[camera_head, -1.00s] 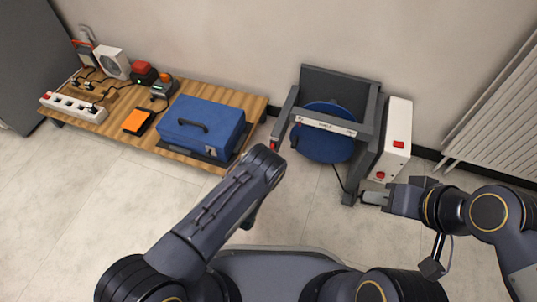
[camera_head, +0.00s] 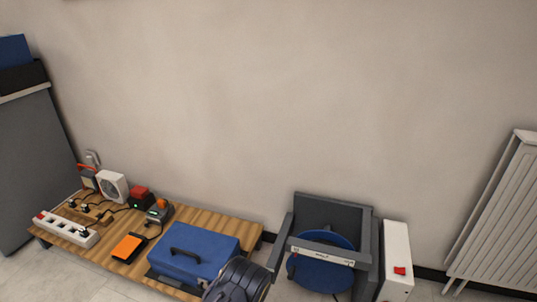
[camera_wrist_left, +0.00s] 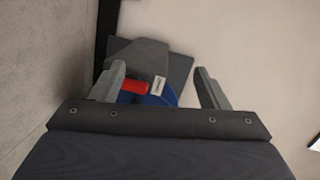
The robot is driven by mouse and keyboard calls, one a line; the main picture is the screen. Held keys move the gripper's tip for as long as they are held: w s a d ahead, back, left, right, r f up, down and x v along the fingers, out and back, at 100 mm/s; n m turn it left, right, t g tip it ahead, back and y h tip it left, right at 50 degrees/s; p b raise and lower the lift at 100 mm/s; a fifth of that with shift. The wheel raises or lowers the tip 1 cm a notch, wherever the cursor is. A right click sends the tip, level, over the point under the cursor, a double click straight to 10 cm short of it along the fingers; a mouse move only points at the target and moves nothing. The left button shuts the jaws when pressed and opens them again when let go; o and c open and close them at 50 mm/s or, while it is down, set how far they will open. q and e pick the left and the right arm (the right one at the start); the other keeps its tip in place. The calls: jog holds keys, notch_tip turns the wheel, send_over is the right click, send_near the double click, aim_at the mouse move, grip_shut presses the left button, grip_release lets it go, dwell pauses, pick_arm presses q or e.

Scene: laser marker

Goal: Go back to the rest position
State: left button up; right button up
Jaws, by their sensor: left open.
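My left arm (camera_head: 238,282) shows at the bottom of the head view, in front of the right end of a blue case. Its gripper is out of sight there. In the left wrist view my left gripper (camera_wrist_left: 157,88) is open, its two grey fingers wide apart with nothing held between them. Beyond the fingers a grey frame with a blue round part (camera_wrist_left: 160,97) and a red part (camera_wrist_left: 134,87) shows. My right arm and gripper are not in view.
A low wooden table (camera_head: 215,222) carries the blue case (camera_head: 195,250), a white power strip (camera_head: 66,229), an orange-topped box (camera_head: 129,247) and small devices. The grey machine (camera_head: 335,213) with a blue disc (camera_head: 318,272) and white box (camera_head: 397,250) stands right. A radiator (camera_head: 500,215) is far right.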

pick_arm(q)
jog(key=w+a+r+n+g+y, duration=0.1)
jog(key=w+a+r+n+g, duration=0.15)
jog(key=a+r+n, duration=0.55)
jog(key=w+a+r+n+g+y, duration=0.1)
jog(key=a+r+n+g+y, duration=0.2)
jog(key=r, duration=0.9)
jog(key=s+a+r+n+g+h, duration=0.35)
jog(key=s+r+n+h, duration=0.2)
jog(key=s+r, duration=1.2)
jog(key=s+f+n+g+p, duration=0.15)
jog(key=s+n, duration=0.25)
jog(key=s, duration=1.5)
notch_tip(320, 180, up, 38)
jog(key=p, duration=3.7)
jog(key=shift+r+m+y+p, duration=0.25)
jog(key=shift+m+y+p, duration=0.1)
jog(key=shift+p, duration=0.05)
jog(key=shift+w+g, duration=0.1)
jog(key=shift+g, duration=0.15)
